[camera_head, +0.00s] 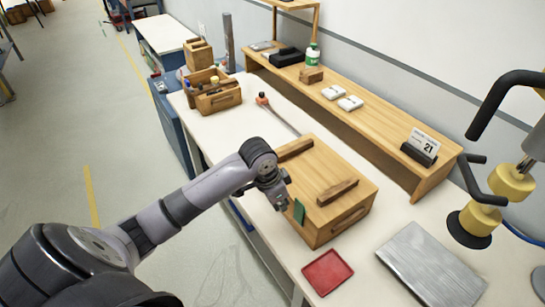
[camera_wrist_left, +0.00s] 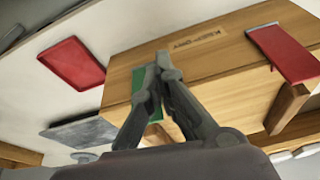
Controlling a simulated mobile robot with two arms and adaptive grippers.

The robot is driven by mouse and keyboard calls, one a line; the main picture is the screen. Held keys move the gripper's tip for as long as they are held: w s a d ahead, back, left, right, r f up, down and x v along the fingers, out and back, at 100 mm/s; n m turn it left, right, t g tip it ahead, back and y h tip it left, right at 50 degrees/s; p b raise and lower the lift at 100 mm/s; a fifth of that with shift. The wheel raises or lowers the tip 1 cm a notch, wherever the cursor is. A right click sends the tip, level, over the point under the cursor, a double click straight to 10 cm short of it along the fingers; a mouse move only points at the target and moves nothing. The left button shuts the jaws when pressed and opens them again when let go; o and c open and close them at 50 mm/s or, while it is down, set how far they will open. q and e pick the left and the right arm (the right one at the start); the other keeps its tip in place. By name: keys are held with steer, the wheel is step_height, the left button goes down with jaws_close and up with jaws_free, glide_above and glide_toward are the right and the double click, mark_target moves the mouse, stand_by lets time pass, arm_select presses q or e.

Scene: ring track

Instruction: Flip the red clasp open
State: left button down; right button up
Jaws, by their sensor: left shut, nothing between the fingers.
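A wooden box (camera_head: 335,203) stands on the white bench, with a green clasp (camera_head: 299,211) at its front edge. In the left wrist view the red clasp (camera_wrist_left: 285,52) is a flat plate at the right side of the box, beside a dark wooden strip. The head view does not show the red clasp; my left gripper and wrist cover that part of the box. My left gripper (camera_head: 281,205) is shut and empty at the box's front. In the left wrist view its fingertips (camera_wrist_left: 160,62) lie in front of the green clasp (camera_wrist_left: 139,88), apart from the red clasp. My right gripper is out of view.
A red tray (camera_head: 327,273) and a grey metal plate (camera_head: 432,266) lie right of the box. A wooden shelf (camera_head: 385,126) runs behind it, with a calendar (camera_head: 422,146). A yellow-and-black fixture (camera_head: 481,222) stands at right. A tool caddy (camera_head: 216,98) is farther left.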

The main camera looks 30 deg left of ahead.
arm_select(q)
steer(key=w+a+r+n, duration=0.1)
steer(key=w+a+r, duration=0.6)
steer(key=a+r, duration=0.4)
steer(key=shift+w+a+r+n, duration=0.3)
steer(key=shift+w+r, duration=0.1)
steer(key=shift+r, duration=0.55)
steer(key=shift+w+f, duration=0.1)
steer(key=p+x, duration=0.2)
steer(key=x, duration=0.6)
steer(key=shift+w+f+p, duration=0.2)
steer(key=shift+w+p, duration=0.05)
steer(key=shift+p, duration=0.1)
steer(key=shift+w+d+f+t, duration=0.15)
steer(key=shift+f+t, duration=0.15)
steer(key=shift+f, duration=0.3)
